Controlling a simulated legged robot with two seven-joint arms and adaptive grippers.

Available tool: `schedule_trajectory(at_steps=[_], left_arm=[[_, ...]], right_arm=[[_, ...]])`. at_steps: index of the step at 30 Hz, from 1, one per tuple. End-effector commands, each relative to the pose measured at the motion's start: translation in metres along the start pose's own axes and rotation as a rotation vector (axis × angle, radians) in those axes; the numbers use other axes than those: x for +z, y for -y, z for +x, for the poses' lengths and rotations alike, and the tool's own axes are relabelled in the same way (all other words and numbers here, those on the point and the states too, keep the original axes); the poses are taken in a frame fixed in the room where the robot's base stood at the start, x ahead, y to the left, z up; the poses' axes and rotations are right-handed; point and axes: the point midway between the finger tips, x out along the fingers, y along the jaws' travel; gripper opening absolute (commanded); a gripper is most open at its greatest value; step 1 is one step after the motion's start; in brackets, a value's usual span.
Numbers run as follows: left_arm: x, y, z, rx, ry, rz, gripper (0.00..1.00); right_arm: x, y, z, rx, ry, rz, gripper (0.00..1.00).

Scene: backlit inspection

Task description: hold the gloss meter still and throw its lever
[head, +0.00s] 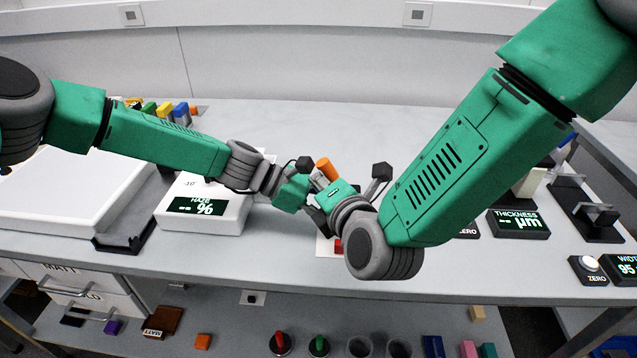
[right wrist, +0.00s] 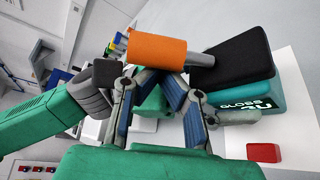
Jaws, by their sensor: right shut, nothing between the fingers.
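The gloss meter (right wrist: 245,105) shows in the right wrist view as a teal body with a black top, a "GLOSS" display and a red button (right wrist: 264,152) on a white base. Its lever has an orange grip (right wrist: 157,50) on a grey shaft. In the head view the orange grip (head: 326,166) stands tilted between my grippers, which hide most of the meter. My right gripper (right wrist: 165,78) is shut and empty, its tips close to the orange grip; contact is unclear.
A haze meter (head: 205,205) stands left of the meter, beside a large white panel (head: 65,195). A thickness display (head: 518,222) and other instruments stand at the right. A lower shelf holds knobs, cups and small blocks. The back of the bench is mostly clear.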

Motion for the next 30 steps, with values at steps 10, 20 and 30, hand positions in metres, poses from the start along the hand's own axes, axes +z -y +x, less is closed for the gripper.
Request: schedule_trajectory(at_steps=[10, 20, 30], left_arm=[[-0.001, 0.0, 0.0, 0.0, -0.001, -0.001, 0.32], [-0.001, 0.0, 0.0, 0.0, -0.001, -0.001, 0.32], [-0.001, 0.0, 0.0, 0.0, -0.001, -0.001, 0.32]], right_arm=[[0.003, 0.0, -0.001, 0.054, 0.006, 0.089, 0.0], [0.008, -0.002, -0.005, 0.144, 0.0, 0.242, 0.0], [0.021, -0.003, -0.013, 0.296, -0.002, 0.503, 0.0]])
